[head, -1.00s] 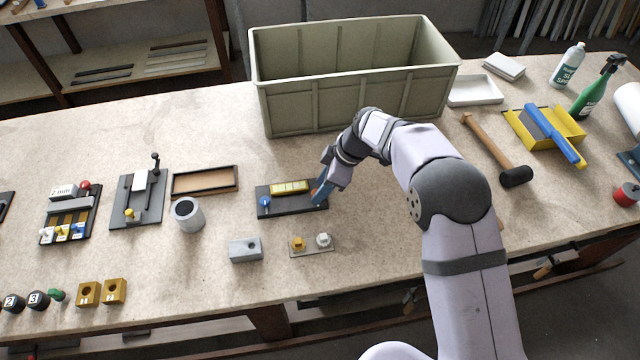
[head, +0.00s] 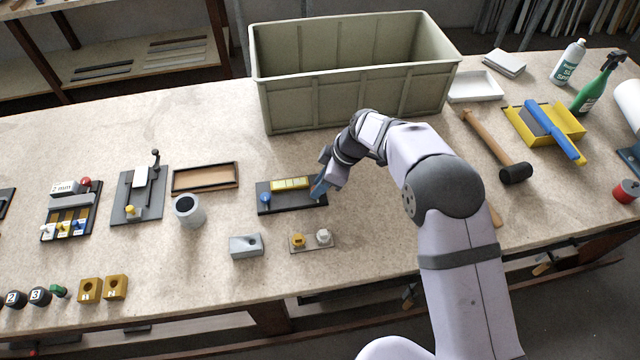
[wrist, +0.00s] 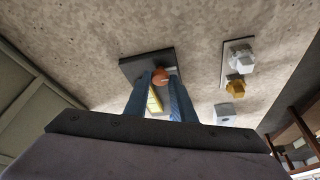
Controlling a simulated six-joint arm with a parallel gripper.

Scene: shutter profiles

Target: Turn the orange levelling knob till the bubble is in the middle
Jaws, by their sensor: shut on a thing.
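The orange levelling knob (wrist: 161,75) shows in the wrist view between my gripper's two blue fingers. My gripper (head: 317,192) is shut on it at the right end of the dark base plate (head: 290,203). The knob is hidden behind the fingers in the head view. The yellow level vial (head: 291,184) lies along the back of the plate, and part of it shows between the fingers in the wrist view (wrist: 154,101). The bubble is too small to make out. A blue knob (head: 265,198) stands at the plate's left end.
A small plate with yellow and white pieces (head: 311,242) and a grey block (head: 246,246) lie in front. A grey cup (head: 189,210) stands to the left. A large grey-green crate (head: 350,90) stands behind.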

